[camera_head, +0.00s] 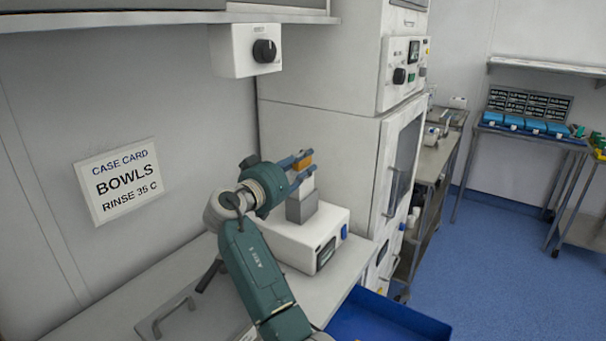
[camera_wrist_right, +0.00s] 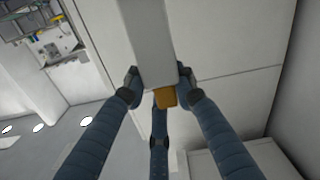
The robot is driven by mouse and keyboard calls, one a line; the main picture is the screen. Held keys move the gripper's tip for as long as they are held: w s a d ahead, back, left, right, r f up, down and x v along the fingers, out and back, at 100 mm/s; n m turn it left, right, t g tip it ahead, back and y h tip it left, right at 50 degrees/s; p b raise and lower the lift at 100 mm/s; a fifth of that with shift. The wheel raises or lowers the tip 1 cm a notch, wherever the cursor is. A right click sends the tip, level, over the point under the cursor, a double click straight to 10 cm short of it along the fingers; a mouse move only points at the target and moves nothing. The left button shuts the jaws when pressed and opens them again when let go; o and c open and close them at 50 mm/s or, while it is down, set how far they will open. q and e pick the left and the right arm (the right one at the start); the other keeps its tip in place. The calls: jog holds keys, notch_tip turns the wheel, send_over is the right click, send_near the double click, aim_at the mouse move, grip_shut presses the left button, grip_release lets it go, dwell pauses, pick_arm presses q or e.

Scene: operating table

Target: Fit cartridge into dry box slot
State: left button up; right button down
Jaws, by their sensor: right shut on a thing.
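The cartridge (camera_head: 307,184) is a pale upright piece with an orange tab at its top. In the right wrist view the cartridge (camera_wrist_right: 148,40) is a long light-grey bar, with its orange tab (camera_wrist_right: 166,97) between the fingers. My right gripper (camera_head: 300,162) is shut on its upper end. The dry box (camera_head: 290,240) is a white unit on the counter, with a grey slot block (camera_head: 302,207) on top. The cartridge's lower end meets the top of this block in the head view; I cannot tell whether it is inside. My left gripper is out of view.
A tall white cabinet (camera_head: 330,130) stands close behind. A grey lidded tray (camera_head: 190,318) lies on the counter at front left. A blue bin (camera_head: 385,322) is below right.

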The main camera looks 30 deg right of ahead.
notch_tip(320, 180, down, 2)
jog(key=shift+f, duration=0.65)
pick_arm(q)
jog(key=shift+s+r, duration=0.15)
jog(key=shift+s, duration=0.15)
pick_arm(e)
jog(key=c, duration=1.4)
grip_release()
